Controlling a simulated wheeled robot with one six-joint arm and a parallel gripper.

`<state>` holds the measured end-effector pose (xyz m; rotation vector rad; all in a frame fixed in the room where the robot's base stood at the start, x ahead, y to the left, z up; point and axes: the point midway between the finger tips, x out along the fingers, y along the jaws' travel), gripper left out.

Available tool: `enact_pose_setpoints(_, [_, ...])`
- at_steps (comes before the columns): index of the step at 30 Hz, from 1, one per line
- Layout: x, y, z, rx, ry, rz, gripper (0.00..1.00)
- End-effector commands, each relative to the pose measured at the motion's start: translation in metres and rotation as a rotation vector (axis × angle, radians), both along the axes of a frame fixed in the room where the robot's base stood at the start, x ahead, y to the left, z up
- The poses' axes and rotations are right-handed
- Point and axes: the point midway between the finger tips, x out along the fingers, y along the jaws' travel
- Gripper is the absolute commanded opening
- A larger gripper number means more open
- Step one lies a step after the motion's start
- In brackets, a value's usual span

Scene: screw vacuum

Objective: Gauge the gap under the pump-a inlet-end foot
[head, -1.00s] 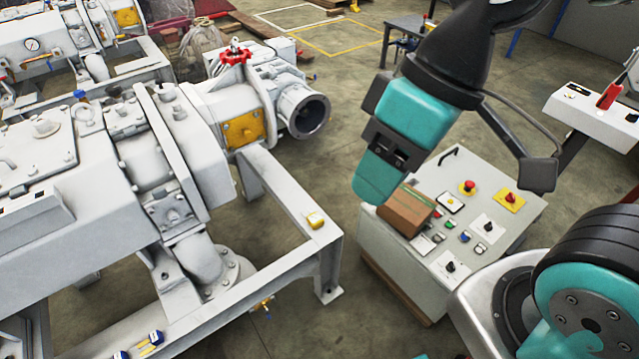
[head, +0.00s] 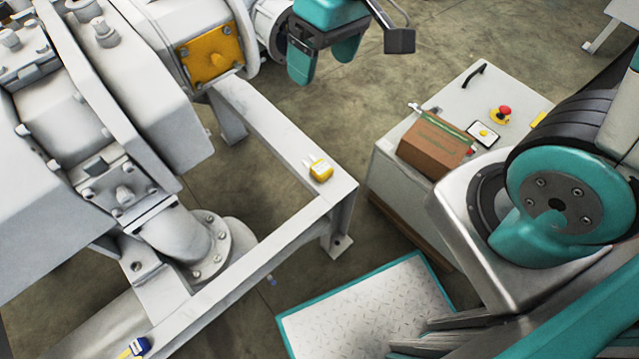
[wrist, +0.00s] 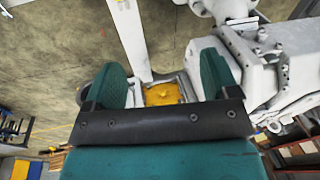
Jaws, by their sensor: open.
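The large grey pump (head: 60,120) sits on a grey steel frame (head: 275,130) at the left of the head view. A bolted elbow flange (head: 210,250) and a flat plate with a hole (head: 136,266) show low on it; I cannot tell which part is the inlet-end foot, and no gap shows. A small yellow tool with pale prongs, maybe a gauge (head: 319,170), lies on the frame's corner. A blue-and-yellow tool (head: 135,347) lies on the near rail. My gripper (head: 323,60) is open and empty, above and right of the orange cover (head: 212,55). The wrist view shows both fingers (wrist: 162,80) apart.
A control cabinet (head: 385,165) with a brown box (head: 432,146) on top stands right of the frame. A red button (head: 505,111) is on it. My base and arm fill the lower right. Bare floor (head: 340,110) lies between frame and cabinet.

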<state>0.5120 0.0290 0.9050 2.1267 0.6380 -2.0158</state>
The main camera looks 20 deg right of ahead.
Motion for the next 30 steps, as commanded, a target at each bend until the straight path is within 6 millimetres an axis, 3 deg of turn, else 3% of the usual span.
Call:
enact_pose_setpoints(1, [0.014, -0.004, -0.061, -0.029, 0.013, -0.023, 0.81])
enact_pose_setpoints(6, [0.050, -0.018, -0.163, -0.120, 0.023, -0.086, 0.81])
enact_pose_setpoints(9, [0.064, -0.024, -0.205, -0.160, 0.024, -0.108, 0.81])
enact_pose_setpoints(15, [0.075, -0.032, -0.245, -0.202, 0.025, -0.127, 0.81])
enact_pose_setpoints(20, [0.076, -0.033, -0.271, -0.208, 0.028, -0.128, 0.81])
enact_pose_setpoints(30, [0.075, -0.033, -0.346, -0.206, 0.027, -0.129, 0.81])
